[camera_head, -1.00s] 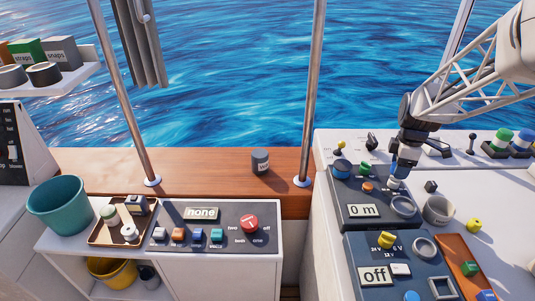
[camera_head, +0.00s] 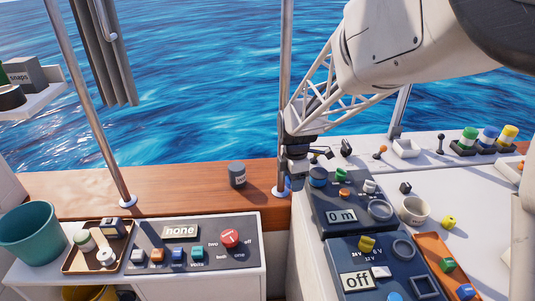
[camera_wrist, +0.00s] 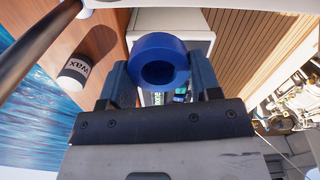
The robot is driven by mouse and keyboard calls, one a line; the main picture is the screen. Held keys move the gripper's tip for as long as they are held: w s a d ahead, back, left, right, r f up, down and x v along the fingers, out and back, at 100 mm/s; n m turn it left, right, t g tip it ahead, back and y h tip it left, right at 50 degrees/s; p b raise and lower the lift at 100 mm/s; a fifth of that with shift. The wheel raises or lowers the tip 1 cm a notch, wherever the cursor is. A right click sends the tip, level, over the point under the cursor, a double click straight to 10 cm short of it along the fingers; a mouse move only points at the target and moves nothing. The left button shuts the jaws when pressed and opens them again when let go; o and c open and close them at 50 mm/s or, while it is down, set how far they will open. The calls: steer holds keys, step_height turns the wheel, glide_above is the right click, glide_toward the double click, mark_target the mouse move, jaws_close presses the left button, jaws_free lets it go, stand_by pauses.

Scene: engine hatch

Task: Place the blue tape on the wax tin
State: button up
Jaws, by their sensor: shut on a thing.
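The blue tape (camera_wrist: 158,62) is a thick ring. In the wrist view it sits between the two fingers of my gripper (camera_wrist: 163,84), which is shut on it. The wax tin (camera_head: 237,175) is a grey cylinder standing upright on the wooden ledge in the head view. In the head view my gripper (camera_head: 296,172) is to the right of the tin, by the pole; the tape is hard to make out there.
A metal pole (camera_head: 285,95) rises from the ledge between the tin and my gripper. Control panels with knobs (camera_head: 341,215) lie at the right. The wooden ledge (camera_head: 170,188) left of the tin is clear. A teal bucket (camera_head: 28,236) stands at the far left.

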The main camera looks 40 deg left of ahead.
steer(key=s+a+f+n, duration=0.2)
steer(key=a+f+n, duration=0.1)
steer(key=a, duration=0.5)
steer(key=s+a+f+n, duration=0.2)
steer(key=a+f, duration=0.1)
steer(key=a, duration=0.5)
steer(key=shift+s+a+n, duration=0.2)
steer(key=shift+a+n, duration=0.1)
steer(key=shift+n, duration=0.1)
steer(key=shift+a, duration=0.1)
glide_above(236, 167)
steer(key=shift+a+f, duration=0.2)
steer(key=shift+f, duration=0.55)
steer(key=shift+f, duration=1.75)
steer(key=shift+f, duration=0.1)
